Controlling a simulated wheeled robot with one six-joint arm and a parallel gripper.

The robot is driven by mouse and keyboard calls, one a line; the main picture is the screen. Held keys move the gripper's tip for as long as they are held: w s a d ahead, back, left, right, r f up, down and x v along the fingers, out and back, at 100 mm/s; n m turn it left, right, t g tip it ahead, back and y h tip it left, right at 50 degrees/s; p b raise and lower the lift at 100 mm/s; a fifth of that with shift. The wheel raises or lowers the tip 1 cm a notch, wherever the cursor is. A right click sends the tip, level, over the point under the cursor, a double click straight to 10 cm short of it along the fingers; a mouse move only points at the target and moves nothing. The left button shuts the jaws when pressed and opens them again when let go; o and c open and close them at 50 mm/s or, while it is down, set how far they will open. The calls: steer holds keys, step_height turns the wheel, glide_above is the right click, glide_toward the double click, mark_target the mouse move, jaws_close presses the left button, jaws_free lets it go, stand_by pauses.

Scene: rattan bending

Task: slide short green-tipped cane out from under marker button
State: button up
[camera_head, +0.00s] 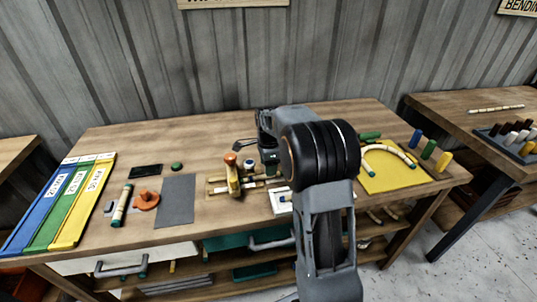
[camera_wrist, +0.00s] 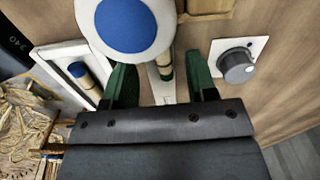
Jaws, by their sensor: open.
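In the wrist view, a round white disc with a blue centre (camera_wrist: 125,26), which looks like the marker button, covers part of the view at the top. A pale cane with a green band near its end (camera_wrist: 165,66) shows just right of the disc; its far part is hidden, and I cannot tell whether the disc touches it. My gripper (camera_wrist: 160,66) is open, with one green finger on each side of this cane end. In the head view my gripper (camera_head: 268,158) is over the middle of the bench, partly hidden by my arm.
A grey knob on a white plate (camera_wrist: 237,66) is close right of my fingers. A white tray with a blue-tipped cane (camera_wrist: 84,75) is at left. Upright wooden pegs (camera_head: 232,174) stand left of my gripper. A yellow board (camera_head: 385,180) lies right; a grey mat (camera_head: 175,201) lies left.

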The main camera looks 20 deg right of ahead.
mark_target(262, 177)
steer(key=shift+f, duration=1.95)
steer(key=shift+c, duration=0.3)
jaws_close()
